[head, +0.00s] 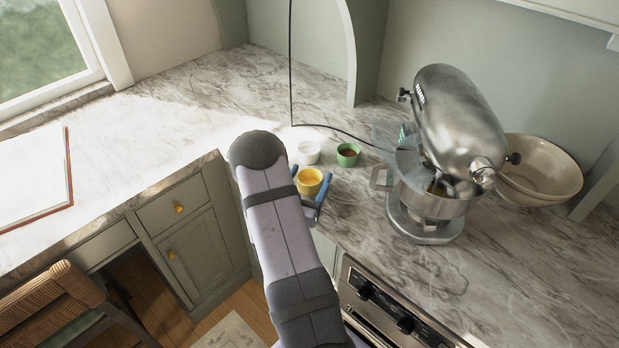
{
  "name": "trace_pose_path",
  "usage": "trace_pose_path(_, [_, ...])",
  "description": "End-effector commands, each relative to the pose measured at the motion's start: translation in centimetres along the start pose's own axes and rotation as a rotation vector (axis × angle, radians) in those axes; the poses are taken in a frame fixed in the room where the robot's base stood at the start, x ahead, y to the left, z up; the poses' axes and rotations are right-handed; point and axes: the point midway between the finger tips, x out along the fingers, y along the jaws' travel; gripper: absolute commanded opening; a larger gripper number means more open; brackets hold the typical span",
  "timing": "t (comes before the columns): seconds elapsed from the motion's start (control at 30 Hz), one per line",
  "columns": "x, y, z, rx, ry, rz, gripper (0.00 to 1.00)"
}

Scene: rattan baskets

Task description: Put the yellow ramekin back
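The yellow ramekin (311,187) shows in the head view near the front edge of the marble counter, just right of my arm. My gripper (309,184) has blue fingers, one on each side of the ramekin. The fingers look close to its wall, but I cannot tell whether they press on it. I also cannot tell whether the ramekin rests on the counter or is held above it. My arm hides part of the gripper and the counter to the left.
A white ramekin (308,152) and a green ramekin (348,155) with dark contents stand just behind. A stand mixer (456,115) and cream bowls (548,165) are at the right. A black cord (345,130) runs behind the ramekins. The counter to the back left is clear.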

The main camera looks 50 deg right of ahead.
Motion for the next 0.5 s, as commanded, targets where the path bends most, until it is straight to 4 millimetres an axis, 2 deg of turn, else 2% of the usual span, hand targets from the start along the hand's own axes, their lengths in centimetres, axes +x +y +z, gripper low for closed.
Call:
trace_pose_path(0.3, [0.0,0.0,-0.4,0.000,0.000,0.000,0.70])
trace_pose_path(0.5, [-2.2,-0.2,0.0,0.000,-0.001,-0.004,0.70])
